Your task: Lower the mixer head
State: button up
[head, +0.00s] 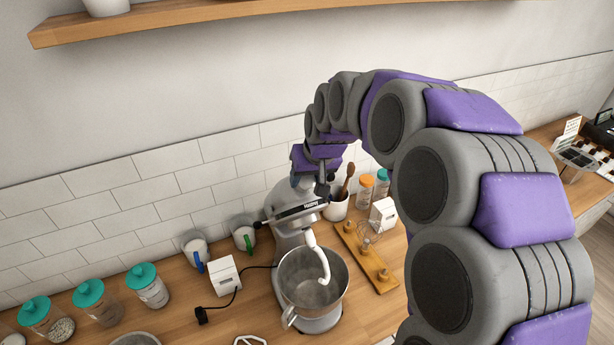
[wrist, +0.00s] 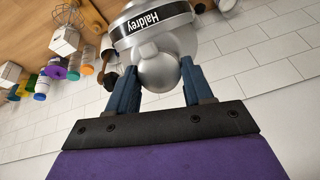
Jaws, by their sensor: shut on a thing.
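The silver stand mixer stands on the wooden counter against the tiled wall. Its mixer head (head: 297,207) appears tilted up, with a white dough hook (head: 319,256) hanging from it over the steel bowl (head: 311,287). My gripper (head: 316,185) is at the upper end of the mixer head in the head view, its fingers partly hidden by the wrist. In the wrist view the two blue fingers of my gripper (wrist: 158,76) sit on either side of the rounded end of the mixer head (wrist: 160,40), shut on it.
A white box (head: 224,276) and mugs stand left of the mixer, with a black cord (head: 228,303) nearby. A wooden tray (head: 366,257), utensil crock (head: 337,208) and capped jars (head: 381,186) are on the right. Teal-lidded jars (head: 147,287) stand at far left. A shelf (head: 200,14) hangs above.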

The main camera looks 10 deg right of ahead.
aim_at(312, 189)
grip_shut()
jog(key=shift+s+f, duration=0.1)
jog(key=shift+s+d+f+t+b, duration=0.15)
jog(key=shift+s+f+t+b, duration=0.15)
jog(key=shift+s+b, duration=0.35)
jog(key=shift+s+d+f+t+b, duration=0.1)
jog(key=shift+s+f+t+b, duration=0.1)
jog(key=shift+s+f+b, duration=0.3)
jog(key=shift+s+d+f+t+b, duration=0.1)
jog(key=shift+s+t+b, duration=0.05)
jog(key=shift+s+b, duration=0.25)
jog(key=shift+s+d+f+t+b, duration=0.1)
jog(key=shift+s+t+b, duration=0.05)
jog(key=shift+s+b, duration=0.15)
jog(key=o, duration=1.2)
grip_release()
